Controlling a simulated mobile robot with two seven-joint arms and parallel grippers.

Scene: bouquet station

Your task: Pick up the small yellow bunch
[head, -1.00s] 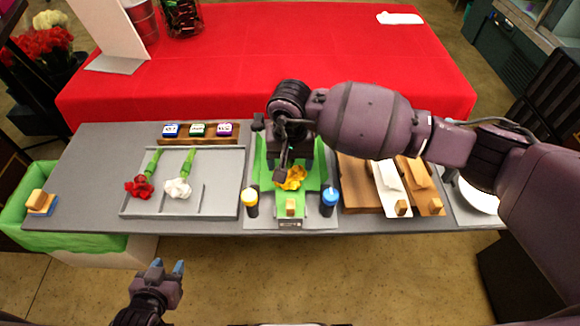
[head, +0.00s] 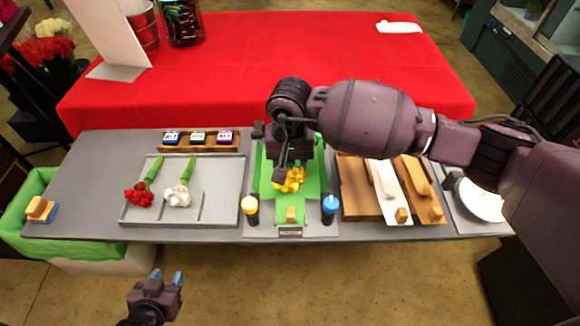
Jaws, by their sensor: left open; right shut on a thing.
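The small yellow bunch (head: 291,180) is on the green mat (head: 265,206) at the middle of the grey bench. Its yellow blooms show; its stems are hidden behind my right gripper. My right gripper (head: 282,176) reaches down over it and is shut on it. From this view I cannot tell whether the bunch touches the mat or is just above it. My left gripper (head: 167,277) is open and empty, in front of the bench and below its front edge, at the lower left.
A grey tray (head: 221,206) left of the mat holds a red bunch (head: 139,195) and a white bunch (head: 178,197). A yellow-topped bottle (head: 250,209) and a blue-topped bottle (head: 329,208) flank the mat. Wooden boards (head: 358,187) lie to the right. A green-lined bin (head: 38,236) stands left.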

